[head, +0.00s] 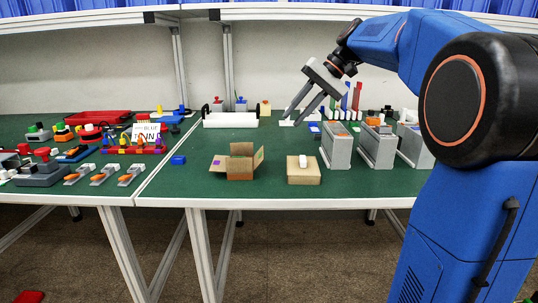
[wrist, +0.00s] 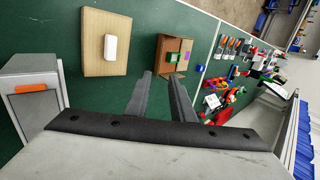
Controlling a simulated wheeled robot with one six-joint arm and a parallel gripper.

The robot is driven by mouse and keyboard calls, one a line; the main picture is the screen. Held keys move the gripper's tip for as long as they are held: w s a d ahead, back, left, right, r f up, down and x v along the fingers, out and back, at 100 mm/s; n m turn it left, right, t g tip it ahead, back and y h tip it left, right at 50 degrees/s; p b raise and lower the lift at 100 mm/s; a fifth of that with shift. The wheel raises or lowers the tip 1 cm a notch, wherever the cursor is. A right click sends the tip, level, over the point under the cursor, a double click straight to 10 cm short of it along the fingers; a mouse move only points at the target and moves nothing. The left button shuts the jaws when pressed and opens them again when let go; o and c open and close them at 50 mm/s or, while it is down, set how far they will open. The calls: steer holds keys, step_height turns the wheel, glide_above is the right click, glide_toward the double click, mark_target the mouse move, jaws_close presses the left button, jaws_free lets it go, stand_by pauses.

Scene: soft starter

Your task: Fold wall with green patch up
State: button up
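The small brown cardboard box (head: 240,168) stands on the green table in the head view, with flaps spread to its left and right and a back wall up. A purple patch shows on its left flap. In the wrist view the box (wrist: 170,46) lies beyond my fingertips, with a green patch (wrist: 173,57) and a purple patch on it. I cannot tell whether the wall with the green patch is raised. My gripper (head: 292,119) is above the table, right of and behind the box in the head view, apart from it. Its two fingers are spread and empty (wrist: 161,75).
A wooden block with a white piece (head: 303,162) sits right of the box. Grey upright units (head: 337,146) stand further right. A small blue block (head: 178,160) lies left. A white tray (head: 230,120) is behind. Green surface around the box is clear.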

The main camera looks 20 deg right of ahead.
mark_target(263, 152)
steer(key=x, duration=1.6)
steer(key=shift+r, duration=0.1)
jaws_close()
